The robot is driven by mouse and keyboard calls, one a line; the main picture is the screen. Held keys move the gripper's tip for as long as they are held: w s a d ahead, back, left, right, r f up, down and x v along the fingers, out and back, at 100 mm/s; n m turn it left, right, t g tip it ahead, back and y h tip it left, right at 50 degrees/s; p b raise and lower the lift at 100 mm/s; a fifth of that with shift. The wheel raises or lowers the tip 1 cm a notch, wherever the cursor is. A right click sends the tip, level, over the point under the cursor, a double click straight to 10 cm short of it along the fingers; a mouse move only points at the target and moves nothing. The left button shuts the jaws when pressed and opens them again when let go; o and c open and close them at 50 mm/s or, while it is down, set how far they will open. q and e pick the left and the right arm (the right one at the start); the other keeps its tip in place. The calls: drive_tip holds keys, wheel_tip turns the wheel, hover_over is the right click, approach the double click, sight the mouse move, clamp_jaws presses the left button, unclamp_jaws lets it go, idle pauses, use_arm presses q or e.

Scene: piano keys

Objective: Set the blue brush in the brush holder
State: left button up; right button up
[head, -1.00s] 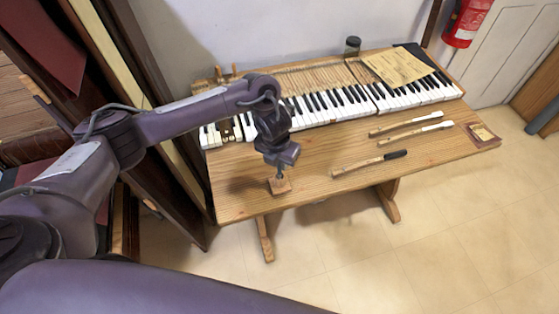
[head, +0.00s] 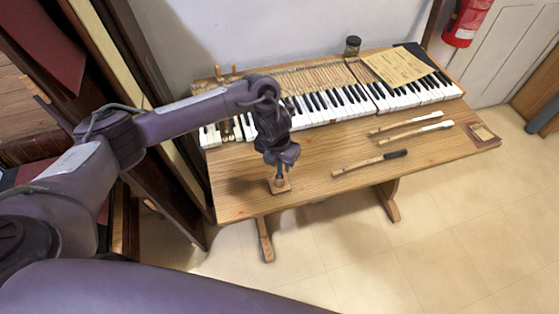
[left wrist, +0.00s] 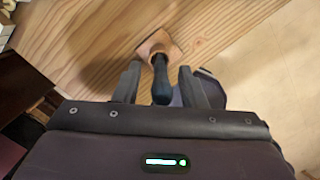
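The brush holder, a small wooden block (head: 280,188), stands near the front left edge of the table. In the left wrist view the holder (left wrist: 172,44) shows just beyond the fingertips. The blue brush (left wrist: 160,78) stands with its lower end at the holder's round middle, seemingly in it; the exact depth is hidden. My left gripper (head: 281,170) is directly above the holder. Its two fingers (left wrist: 158,82) are spread on either side of the brush, with a gap on each side. My right gripper is not in view.
The wooden table (head: 235,205) carries a piano keyboard (head: 330,103) along the back. A jar (head: 352,46) and a paper sheet (head: 397,66) are at the back. The front middle is clear.

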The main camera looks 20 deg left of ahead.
use_arm(q)
wheel_tip(320, 180, up, 12)
drive_tip(key=s+p, duration=0.1)
drive_tip(key=p, duration=0.1)
drive_tip(key=shift+s+a+f, duration=0.15)
drive_tip(key=shift+s, duration=0.2)
